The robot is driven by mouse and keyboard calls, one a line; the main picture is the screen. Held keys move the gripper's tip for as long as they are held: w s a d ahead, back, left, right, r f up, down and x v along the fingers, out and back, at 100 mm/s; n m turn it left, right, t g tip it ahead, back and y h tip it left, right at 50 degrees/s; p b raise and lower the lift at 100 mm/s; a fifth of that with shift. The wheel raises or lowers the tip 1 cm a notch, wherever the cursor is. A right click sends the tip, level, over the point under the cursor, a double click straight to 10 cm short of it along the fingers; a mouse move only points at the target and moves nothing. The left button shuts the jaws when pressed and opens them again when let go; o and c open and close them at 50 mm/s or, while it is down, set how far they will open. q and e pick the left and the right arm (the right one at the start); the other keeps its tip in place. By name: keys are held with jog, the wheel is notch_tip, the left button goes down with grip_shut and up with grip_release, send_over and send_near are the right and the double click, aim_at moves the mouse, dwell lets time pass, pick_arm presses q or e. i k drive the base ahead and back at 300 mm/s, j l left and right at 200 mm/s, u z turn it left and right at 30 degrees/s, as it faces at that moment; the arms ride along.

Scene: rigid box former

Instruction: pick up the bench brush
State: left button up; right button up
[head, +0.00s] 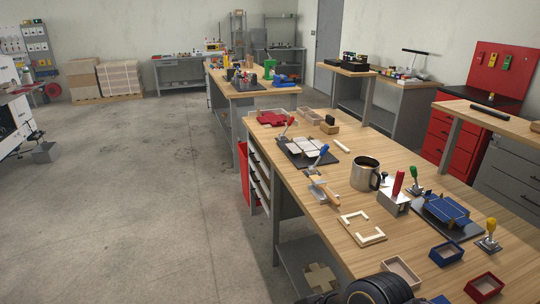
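A wooden-handled tool (324,191) that looks like the bench brush lies on the near wooden workbench (345,264), close to its left edge. It is small here, and I cannot make out its bristles clearly. It lies beside the blue-handled toggle clamp, left of the steel mug. Neither of my grippers shows; only a dark rounded part of my own arm is at the bottom edge. Nothing is seen touching the tool.
Around it are a steel mug (365,174), a red-handled clamp (396,192), a pale square frame (362,228), a dark fixture plate (304,156) and a blue box former (446,211). Small open boxes (446,254) stand at the near right. Open floor (150,210) lies to the left.

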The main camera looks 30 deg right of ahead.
aim_at(318, 181)
jog(key=i+l+z, duration=0.15)
jog(key=z, duration=0.25)
jog(key=i+l+z, duration=0.1)
jog(key=i+z, duration=0.5)
jog(key=z, duration=0.25)
jog(key=i+j+z, duration=0.1)
jog(key=i+z, duration=0.3)
jog(key=z, duration=1.65)
